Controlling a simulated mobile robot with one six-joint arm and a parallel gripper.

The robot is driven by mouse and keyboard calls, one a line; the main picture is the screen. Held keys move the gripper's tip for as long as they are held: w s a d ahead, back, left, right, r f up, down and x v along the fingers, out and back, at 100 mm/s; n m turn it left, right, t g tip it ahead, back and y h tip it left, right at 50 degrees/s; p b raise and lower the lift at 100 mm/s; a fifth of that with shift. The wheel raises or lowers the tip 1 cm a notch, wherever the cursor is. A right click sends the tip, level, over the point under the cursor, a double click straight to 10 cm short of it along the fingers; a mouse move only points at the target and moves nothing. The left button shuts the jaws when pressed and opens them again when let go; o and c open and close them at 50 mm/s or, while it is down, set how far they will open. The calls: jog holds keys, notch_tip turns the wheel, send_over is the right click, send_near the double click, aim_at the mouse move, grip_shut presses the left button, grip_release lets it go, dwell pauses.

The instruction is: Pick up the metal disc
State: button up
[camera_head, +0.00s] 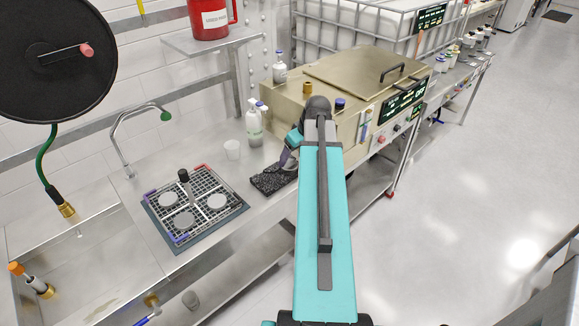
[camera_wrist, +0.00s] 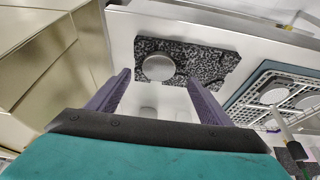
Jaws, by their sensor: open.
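A round grey metal disc (camera_wrist: 158,67) lies on a black-and-white speckled slab (camera_wrist: 205,68) in the wrist view. In the head view the speckled slab (camera_head: 266,184) sits on the steel counter, and my gripper hides the disc there. My gripper (camera_head: 287,162) is close to the slab in the head view. In the wrist view my gripper (camera_wrist: 160,82) has its two purple fingers spread wide, with nothing between them. The disc appears ahead, between the finger lines; the gap to it is hard to judge.
A grid rack (camera_head: 203,184) with several grey discs and an upright dark-handled tool stands left of the slab. A white cup (camera_head: 232,149) and a white bottle (camera_head: 254,124) stand behind it. A brass-coloured bath (camera_head: 345,85) is at the right. The sink (camera_head: 85,265) is at the left.

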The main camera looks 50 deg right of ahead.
aim_at(289, 164)
jog(key=shift+p+x, duration=1.1)
jog(key=shift+x, duration=1.55)
jog(key=shift+s+d, duration=0.1)
jog(key=c, duration=1.2)
jog(key=shift+r, duration=0.25)
jog(key=shift+r+b, duration=0.75)
jog(key=shift+r, duration=0.55)
jog(key=shift+s+r, duration=0.2)
jog(key=shift+r, duration=0.05)
jog(key=s+b, duration=0.1)
jog(key=s, duration=0.4)
jog(key=s+r+b, duration=0.1)
jog(key=s, duration=0.4)
jog(key=s+b, duration=0.2)
jog(key=s, duration=0.3)
jog(key=shift+s+d+r, duration=0.25)
jog(key=shift+s+d, duration=0.05)
jog(key=shift+d, duration=0.05)
